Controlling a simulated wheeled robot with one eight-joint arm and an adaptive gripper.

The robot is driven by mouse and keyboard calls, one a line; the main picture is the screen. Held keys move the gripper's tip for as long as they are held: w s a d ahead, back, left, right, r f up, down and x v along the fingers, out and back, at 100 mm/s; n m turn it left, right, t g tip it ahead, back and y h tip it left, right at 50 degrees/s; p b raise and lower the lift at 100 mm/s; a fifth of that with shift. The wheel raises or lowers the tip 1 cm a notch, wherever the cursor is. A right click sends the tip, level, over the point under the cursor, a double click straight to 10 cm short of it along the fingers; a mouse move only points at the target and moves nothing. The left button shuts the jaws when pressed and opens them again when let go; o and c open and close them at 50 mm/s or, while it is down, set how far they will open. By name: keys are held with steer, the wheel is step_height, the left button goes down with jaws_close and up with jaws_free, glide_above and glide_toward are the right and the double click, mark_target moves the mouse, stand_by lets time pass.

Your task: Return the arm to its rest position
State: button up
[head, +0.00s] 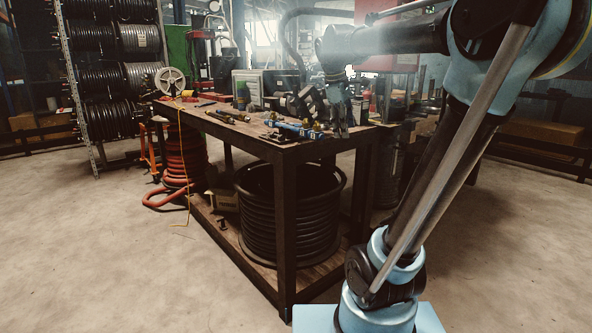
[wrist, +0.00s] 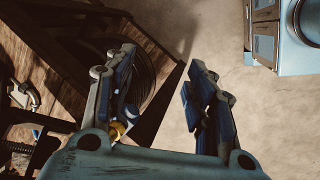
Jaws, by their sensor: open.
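My gripper (wrist: 158,95) is open in the wrist view, its two blue-padded fingers apart with nothing between the tips. In the head view my gripper (head: 341,120) hangs at the end of my blue arm, pointing down over the right front corner of the workbench (head: 287,151). My arm is stretched forward from its base at the lower right. In the wrist view a yellow fitting (wrist: 117,131) shows below the left finger, partly hidden by it. I cannot tell whether the fingers touch anything on the bench.
Blue and brass parts (head: 294,127) lie on the bench top close to my gripper. A large black hose coil (head: 290,210) sits on the lower shelf. A red hose coil (head: 184,155) stands at the left. A hose rack (head: 104,75) is behind. The floor in front is clear.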

steer(key=s+d+f+m+y, duration=0.1)
steer(key=s+f+m, duration=0.5)
steer(key=s+f, duration=0.5)
steer(key=s+d+f+m+y, duration=0.1)
steer(key=s+f+m, duration=0.5)
steer(key=s+f, duration=0.6)
step_height(320, 180, down, 6)
steer(key=shift+s+d+r+m+y, duration=0.1)
steer(key=shift+s+d+m+y, duration=0.2)
steer(key=shift+d, duration=0.45)
steer(key=shift+w+f, duration=0.2)
steer(key=shift+w, duration=0.25)
